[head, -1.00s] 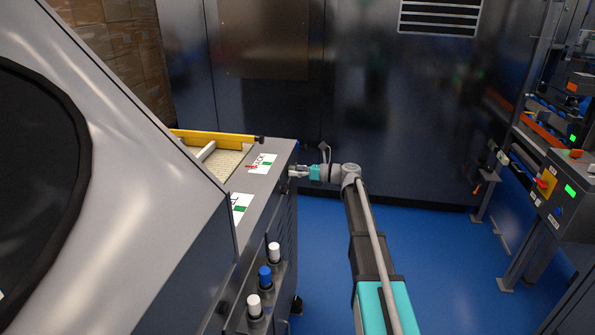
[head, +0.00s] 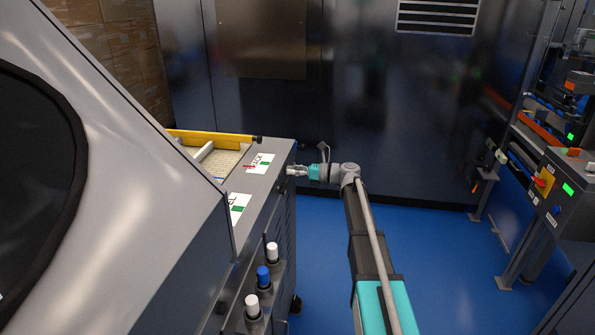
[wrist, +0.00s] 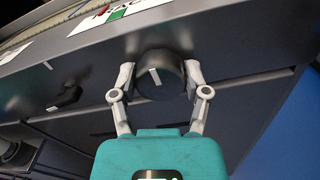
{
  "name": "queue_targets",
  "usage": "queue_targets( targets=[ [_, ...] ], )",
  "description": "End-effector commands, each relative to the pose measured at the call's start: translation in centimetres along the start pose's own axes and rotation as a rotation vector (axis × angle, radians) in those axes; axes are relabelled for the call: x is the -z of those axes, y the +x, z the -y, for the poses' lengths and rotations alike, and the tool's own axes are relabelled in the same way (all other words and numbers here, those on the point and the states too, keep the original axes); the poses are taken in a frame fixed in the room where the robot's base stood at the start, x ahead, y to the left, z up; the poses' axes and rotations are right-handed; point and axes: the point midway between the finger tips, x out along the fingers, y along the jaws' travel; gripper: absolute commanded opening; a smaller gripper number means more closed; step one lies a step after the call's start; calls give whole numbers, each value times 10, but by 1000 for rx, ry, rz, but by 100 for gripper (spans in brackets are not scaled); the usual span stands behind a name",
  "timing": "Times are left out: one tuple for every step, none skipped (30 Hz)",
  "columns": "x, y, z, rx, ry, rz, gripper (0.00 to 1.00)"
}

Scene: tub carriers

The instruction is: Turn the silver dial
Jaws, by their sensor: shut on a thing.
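The dial (wrist: 158,72) shows in the wrist view as a dark round knob with a pale pointer mark on its face, on the front of the grey machine (wrist: 225,32). The pointer mark leans slightly from upright. My gripper (wrist: 160,80) has one finger on each side of the dial and is shut on it. In the head view, my gripper (head: 298,171) reaches left to the machine's side panel near its far corner. The dial itself cannot be made out there.
A black handle (wrist: 66,98) sits left of the dial. In the head view, white and blue knobs (head: 263,274) stick out from the machine nearer to me. A yellow bar (head: 215,137) lies on top. Blue floor (head: 320,260) is clear beside my arm. A control box (head: 560,190) stands at right.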

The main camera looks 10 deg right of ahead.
Motion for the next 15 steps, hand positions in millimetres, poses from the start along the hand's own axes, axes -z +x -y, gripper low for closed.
queue_targets(
  targets=[
    [0, 4, -4, -10, -14, 0, 13],
    [0, 4, -4, -10, -26, -1, 13],
    [0, 4, -4, -11, -42, -1, 13],
    [0, 4, -4, -11, -57, -1, 13],
    [0, 4, -4, -12, -71, -1, 13],
    [1, 4, -5, -12, -95, -1, 13],
    [1, 4, -5, -13, -113, -1, 13],
    [1, 4, -5, -13, -133, -1, 13],
    [1, 5, -5, -13, -162, -1, 13],
    [1, 5, -6, -14, -185, -1, 13],
    [1, 5, -6, -14, -208, 0, 13],
    [1, 5, -6, -14, -241, 0, 13],
    [1, 5, -6, -14, -267, 0, 13],
    [1, 5, -6, -15, -294, 0, 13],
    [1, 5, -7, -15, -330, 0, 13]
  ],
)
